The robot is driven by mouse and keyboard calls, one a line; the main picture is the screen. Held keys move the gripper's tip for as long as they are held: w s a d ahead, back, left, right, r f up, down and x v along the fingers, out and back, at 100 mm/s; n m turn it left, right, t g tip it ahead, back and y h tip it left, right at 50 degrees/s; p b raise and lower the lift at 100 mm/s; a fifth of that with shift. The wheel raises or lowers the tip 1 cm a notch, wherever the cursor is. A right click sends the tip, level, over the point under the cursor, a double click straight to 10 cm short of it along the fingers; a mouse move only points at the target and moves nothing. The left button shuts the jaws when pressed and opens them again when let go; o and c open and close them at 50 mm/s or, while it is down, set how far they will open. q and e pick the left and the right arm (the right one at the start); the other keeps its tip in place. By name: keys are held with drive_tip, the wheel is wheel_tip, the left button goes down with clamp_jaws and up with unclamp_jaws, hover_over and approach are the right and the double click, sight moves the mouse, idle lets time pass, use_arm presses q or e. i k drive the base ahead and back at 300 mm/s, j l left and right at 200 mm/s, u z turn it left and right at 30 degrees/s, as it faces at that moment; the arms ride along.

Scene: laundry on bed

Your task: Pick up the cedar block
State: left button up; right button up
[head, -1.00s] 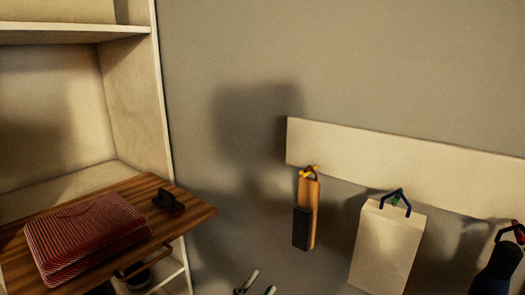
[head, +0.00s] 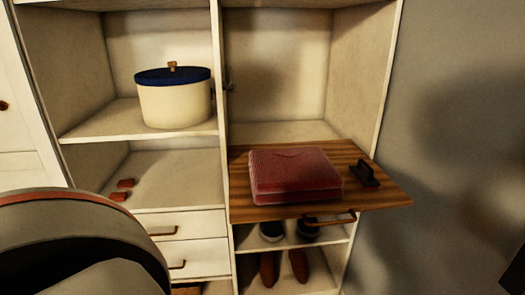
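Two small reddish-brown blocks lie on the left middle shelf, one a little behind the other: the rear block (head: 126,183) and the front block (head: 118,196). They look like cedar blocks, but they are too small for me to make out the wood. Nothing touches them from above. Neither of my gripper's fingers shows in the head view. A rounded grey part with an orange band, seemingly my own left arm, fills the lower left corner and hides the cabinet behind it.
A cream pot with blue lid (head: 174,100) stands on the shelf above the blocks. Drawers (head: 190,223) are below; shoes (head: 283,268) sit lower right.

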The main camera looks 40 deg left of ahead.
sight(118, 197)
drive_tip(key=u, duration=2.55)
